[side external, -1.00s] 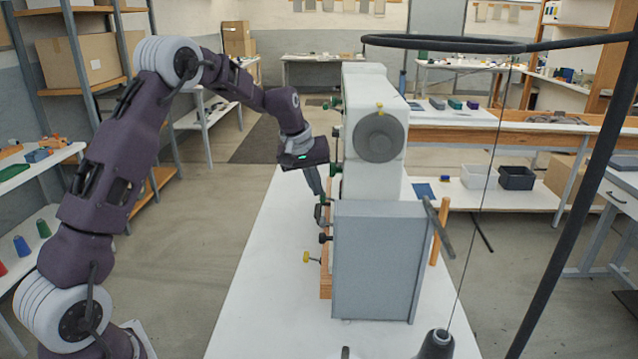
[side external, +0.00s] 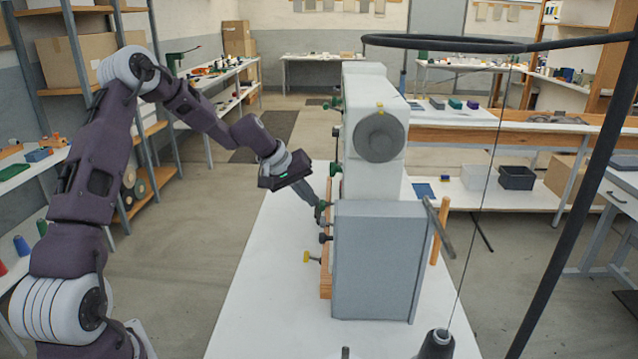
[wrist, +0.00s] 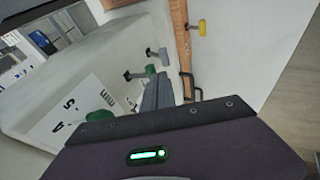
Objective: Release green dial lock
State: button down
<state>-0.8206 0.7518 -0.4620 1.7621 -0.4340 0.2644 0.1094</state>
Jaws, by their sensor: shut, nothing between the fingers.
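The press stands on a white table, with a white upper body (side external: 365,95) and a grey lower housing (side external: 378,262). Green parts stick out of its left face: an upper one (side external: 334,103), a middle one (side external: 335,168) and a lower knob (side external: 322,204). I cannot tell which is the dial lock. My gripper (side external: 318,197) is shut and empty, its tips close to the lower knob; contact is unclear. In the wrist view, the fingers (wrist: 157,88) point at a green knob (wrist: 150,70). A larger green part (wrist: 100,115) is partly hidden behind my gripper body.
A yellow knob (side external: 308,257) and a dark knob (side external: 325,238) stick out below the lower green knob. The wrist view shows a grey knob (wrist: 162,53), a yellow knob (wrist: 202,27) and a black handle (wrist: 190,85). The tabletop (side external: 265,275) left of the press is clear.

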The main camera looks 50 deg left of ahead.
jog(key=shift+r, duration=0.8)
jog(key=shift+r, duration=0.1)
jog(key=s+a+f+v, duration=0.1)
jog(key=a+v, duration=0.1)
jog(key=v, duration=1.1)
jog(key=shift+a+r, duration=0.2)
jog(key=shift+s+d, duration=0.1)
